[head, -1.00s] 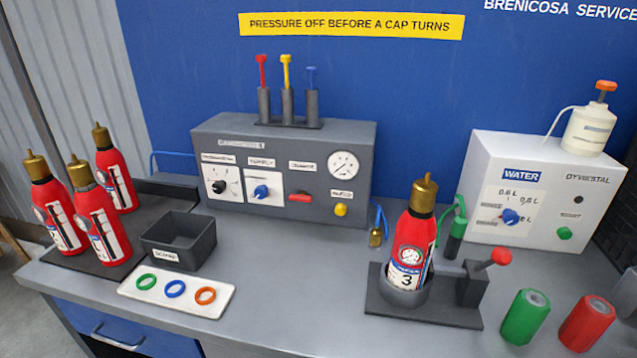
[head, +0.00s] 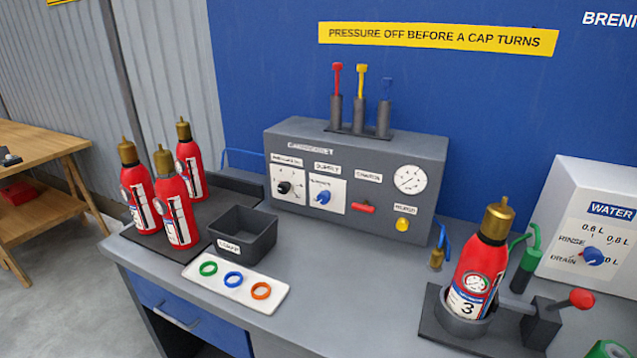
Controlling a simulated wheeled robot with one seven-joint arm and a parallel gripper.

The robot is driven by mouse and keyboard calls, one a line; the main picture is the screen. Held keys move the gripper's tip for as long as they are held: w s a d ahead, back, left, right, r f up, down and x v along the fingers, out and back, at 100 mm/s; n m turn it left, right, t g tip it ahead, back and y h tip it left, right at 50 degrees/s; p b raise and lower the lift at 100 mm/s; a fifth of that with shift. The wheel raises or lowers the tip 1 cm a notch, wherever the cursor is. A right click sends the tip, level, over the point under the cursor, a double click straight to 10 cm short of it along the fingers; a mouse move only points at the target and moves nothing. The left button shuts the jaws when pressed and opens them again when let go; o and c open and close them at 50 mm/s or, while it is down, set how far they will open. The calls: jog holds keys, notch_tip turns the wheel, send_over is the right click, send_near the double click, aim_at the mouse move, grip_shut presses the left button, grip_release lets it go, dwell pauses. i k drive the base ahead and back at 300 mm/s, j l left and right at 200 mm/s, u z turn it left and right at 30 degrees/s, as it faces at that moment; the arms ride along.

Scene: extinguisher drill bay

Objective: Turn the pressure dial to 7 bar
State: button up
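The pressure dial, a black knob (head: 284,187) on a white plate, is at the left end of the grey charging panel (head: 436,165). Its plate has small markings that are too small to read, so I cannot tell its setting. A blue supply knob (head: 323,197) sits just right of it. A round white gauge (head: 410,179) is at the panel's upper right; its reading is too small to tell. My gripper is not in view.
A red lever (head: 363,207) and a yellow button (head: 402,224) are on the same panel. A black scrap bin (head: 243,236) and a white tray (head: 215,283) with coloured rings stand in front. Red extinguishers (head: 176,210) stand left; another (head: 478,272) sits in a holder at right.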

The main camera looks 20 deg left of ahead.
aim_at(284, 188)
jog(key=i+j, duration=0.1)
jog(key=j, duration=0.3)
jog(key=i+j, duration=0.1)
jog(key=j, duration=0.25)
jog(key=i+j, duration=0.1)
jog(key=j, duration=0.3)
jog(key=i+j, duration=0.1)
jog(key=j, duration=0.3)
jog(key=i+j, duration=0.1)
jog(key=j, duration=0.25)
